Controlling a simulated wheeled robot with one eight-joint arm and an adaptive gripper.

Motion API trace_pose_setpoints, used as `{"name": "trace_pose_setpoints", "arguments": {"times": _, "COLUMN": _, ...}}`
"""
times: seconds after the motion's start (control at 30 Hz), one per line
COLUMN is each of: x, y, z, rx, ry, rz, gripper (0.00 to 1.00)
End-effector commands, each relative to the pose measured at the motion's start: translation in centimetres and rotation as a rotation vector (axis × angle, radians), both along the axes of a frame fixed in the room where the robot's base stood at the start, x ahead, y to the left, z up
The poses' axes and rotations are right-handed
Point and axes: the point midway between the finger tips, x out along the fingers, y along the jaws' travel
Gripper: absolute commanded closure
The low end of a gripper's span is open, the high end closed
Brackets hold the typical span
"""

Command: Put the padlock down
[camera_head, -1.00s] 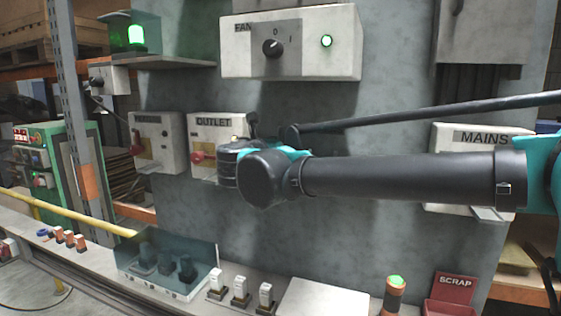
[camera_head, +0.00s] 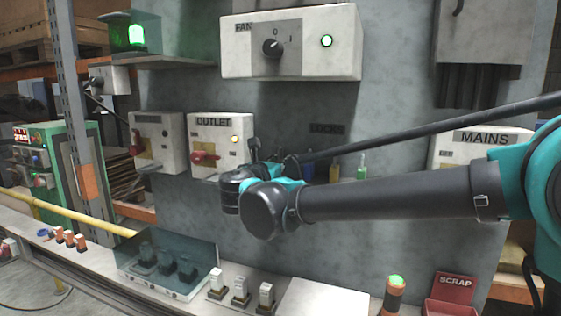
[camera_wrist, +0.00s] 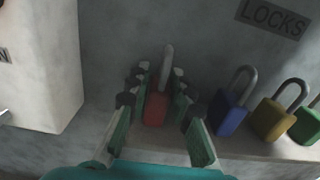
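In the wrist view a red padlock (camera_wrist: 155,109) with a grey shackle stands between the fingers of my gripper (camera_wrist: 160,85). The fingers are close in on both sides of its body, and it appears gripped. The padlock is at the grey shelf (camera_wrist: 255,147) below the LOCKS label (camera_wrist: 273,18), left of the other padlocks. Whether its underside touches the shelf is hidden. In the head view my wrist hides the red padlock and most of the gripper.
A blue padlock (camera_wrist: 228,113), a yellow padlock (camera_wrist: 272,120) and a green padlock (camera_wrist: 307,125) stand just right of my gripper. The OUTLET box (camera_head: 219,150) is close on the left; the MAINS box (camera_head: 470,150) is farther right. A red SCRAP bin (camera_head: 450,307) is below.

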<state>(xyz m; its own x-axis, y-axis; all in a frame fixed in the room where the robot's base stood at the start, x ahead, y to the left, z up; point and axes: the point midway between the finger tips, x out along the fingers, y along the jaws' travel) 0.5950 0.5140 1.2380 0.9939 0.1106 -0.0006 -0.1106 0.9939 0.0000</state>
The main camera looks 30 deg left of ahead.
Motion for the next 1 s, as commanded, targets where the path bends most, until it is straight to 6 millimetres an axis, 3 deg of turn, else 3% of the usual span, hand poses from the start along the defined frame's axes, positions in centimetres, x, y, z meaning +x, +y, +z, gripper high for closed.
{"name": "trace_pose_setpoints", "arguments": {"times": 0.1, "x": 0.0, "y": 0.0, "z": 0.0, "rx": 0.0, "ry": 0.0, "rz": 0.0, "gripper": 0.61}}
{"name": "trace_pose_setpoints", "arguments": {"times": 0.47, "x": -0.1, "y": 0.0, "z": 0.4, "rx": 0.0, "ry": 0.0, "rz": 0.001, "gripper": 0.61}}
{"name": "trace_pose_setpoints", "arguments": {"times": 0.57, "x": -1.3, "y": 0.0, "z": 0.3, "rx": 0.0, "ry": 0.0, "rz": 0.003, "gripper": 0.61}}
{"name": "trace_pose_setpoints", "arguments": {"times": 1.0, "x": -9.7, "y": -1.0, "z": 0.3, "rx": 0.0, "ry": 0.0, "rz": 0.003, "gripper": 0.61}}
